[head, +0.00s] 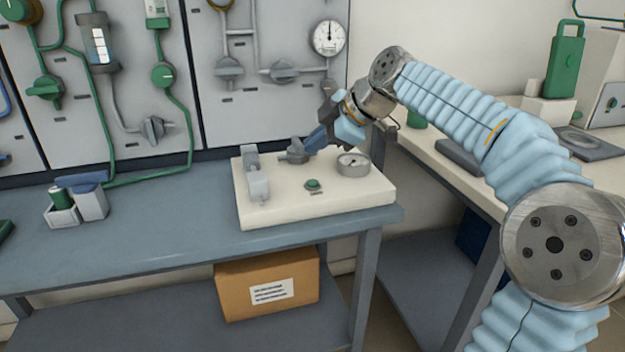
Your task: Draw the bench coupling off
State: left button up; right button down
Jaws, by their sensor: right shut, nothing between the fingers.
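A cream bench block (331,207) stands on the blue-grey bench at its right end. A darker grey fitting with a lever (296,152) sits at the back of the block. My left gripper is out of view.
A wall panel (265,115) with valves, pipes and a dial (328,37) rises behind the bench. A small holder with a green-capped item (61,205) stands at left. The bench front (165,225) is clear. A cardboard box (267,285) sits below; another counter (470,150) is at right.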

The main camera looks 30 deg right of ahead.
aim_at(251, 159)
jog(key=k, duration=1)
